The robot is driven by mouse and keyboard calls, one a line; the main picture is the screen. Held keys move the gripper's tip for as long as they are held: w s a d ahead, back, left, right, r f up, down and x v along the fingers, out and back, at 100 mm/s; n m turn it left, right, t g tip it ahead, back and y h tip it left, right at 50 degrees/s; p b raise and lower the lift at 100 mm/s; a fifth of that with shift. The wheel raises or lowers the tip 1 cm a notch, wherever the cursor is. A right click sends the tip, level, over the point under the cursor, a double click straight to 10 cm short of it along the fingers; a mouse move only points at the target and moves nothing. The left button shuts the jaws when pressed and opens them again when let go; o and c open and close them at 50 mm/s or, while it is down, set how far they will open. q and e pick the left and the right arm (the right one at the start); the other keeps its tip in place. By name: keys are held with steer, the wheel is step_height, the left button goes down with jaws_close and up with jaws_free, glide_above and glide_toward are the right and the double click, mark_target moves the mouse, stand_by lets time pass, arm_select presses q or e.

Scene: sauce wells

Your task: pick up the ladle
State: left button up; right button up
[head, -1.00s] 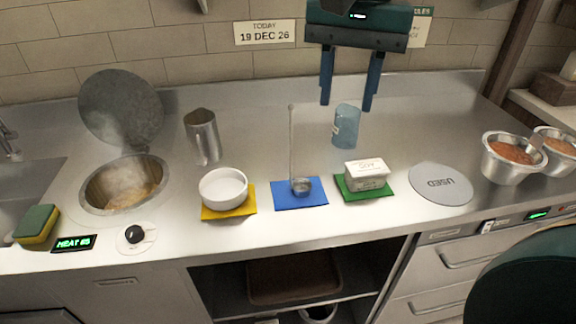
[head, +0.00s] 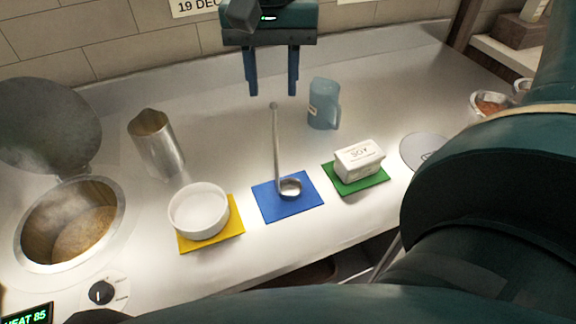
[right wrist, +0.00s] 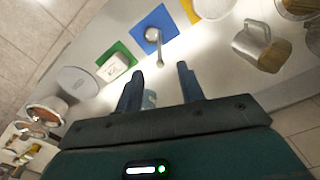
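The ladle (head: 276,150) is metal, with a small bowl resting on a blue mat (head: 304,203) and a long handle standing upright, its tip up and back. My right gripper (head: 271,88) hangs above and behind the ladle in the head view, fingers apart and pointing down, with nothing between them. In the right wrist view the open fingers (right wrist: 158,88) point toward the mats, and the ladle (right wrist: 159,50) lies beyond them, apart from both. My left gripper is not in view.
A white bowl (head: 198,211) sits on a yellow mat, and a white SOY tub (head: 359,160) on a green mat (head: 373,182). A blue jug (head: 323,104) and metal pitcher (head: 156,145) stand behind. A steaming well (head: 70,222) is at left. A grey USED disc (head: 423,150) lies right.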

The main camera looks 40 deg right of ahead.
mark_target(273, 102)
steer(key=shift+f+p, duration=0.65)
steer(key=shift+f, duration=2.45)
steer(key=shift+c, duration=0.2)
jaws_close()
